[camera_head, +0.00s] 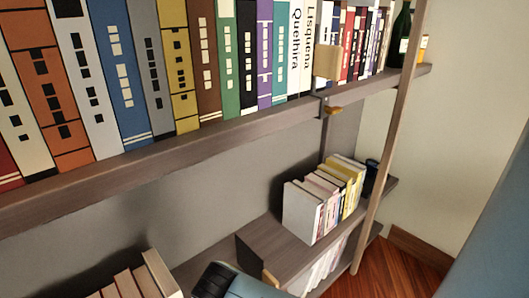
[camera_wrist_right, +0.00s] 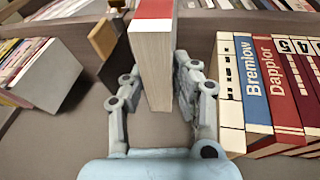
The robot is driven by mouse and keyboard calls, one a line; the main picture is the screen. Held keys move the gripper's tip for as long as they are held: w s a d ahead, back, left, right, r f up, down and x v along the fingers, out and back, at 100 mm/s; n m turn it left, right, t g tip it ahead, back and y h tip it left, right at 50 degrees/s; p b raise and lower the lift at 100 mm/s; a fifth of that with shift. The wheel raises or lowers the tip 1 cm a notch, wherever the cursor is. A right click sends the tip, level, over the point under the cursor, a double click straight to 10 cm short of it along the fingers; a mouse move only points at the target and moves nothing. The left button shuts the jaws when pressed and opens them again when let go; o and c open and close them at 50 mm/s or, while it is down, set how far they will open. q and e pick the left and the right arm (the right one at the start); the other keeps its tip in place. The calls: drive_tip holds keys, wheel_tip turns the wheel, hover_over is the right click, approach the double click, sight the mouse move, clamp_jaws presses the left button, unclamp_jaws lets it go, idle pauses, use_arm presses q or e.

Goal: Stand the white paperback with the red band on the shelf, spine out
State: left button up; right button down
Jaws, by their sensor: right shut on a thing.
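The white paperback with the red band (camera_wrist_right: 153,62) is between the fingers of my right gripper (camera_wrist_right: 157,78) in the right wrist view. Its cream page block faces the camera, with red along the upper end. The gripper is shut on it, one finger on each side. The book is over a grey-brown shelf board (camera_wrist_right: 150,135); I cannot tell whether it touches the board. Its spine is not seen. In the head view, part of my right arm shows at the bottom, and the held book is hidden. My left gripper is not in view.
Several books, including blue "Bremlow" (camera_wrist_right: 252,85) and red "Dapplor" (camera_wrist_right: 280,88), are right of the held book. A wooden block (camera_wrist_right: 103,38) and white book (camera_wrist_right: 48,72) are left. In the head view, more books (camera_head: 298,212) stand on the lower shelf, beneath a full row (camera_head: 125,65).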

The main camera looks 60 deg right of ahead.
drive_tip(key=s+a+p, duration=0.3)
drive_tip(key=s+p, duration=0.1)
drive_tip(key=s, duration=0.6)
drive_tip(key=shift+s+a+n+p, duration=0.2)
drive_tip(key=shift+n+p, duration=0.1)
drive_tip(key=shift+p, duration=0.05)
drive_tip(key=shift+r, duration=0.1)
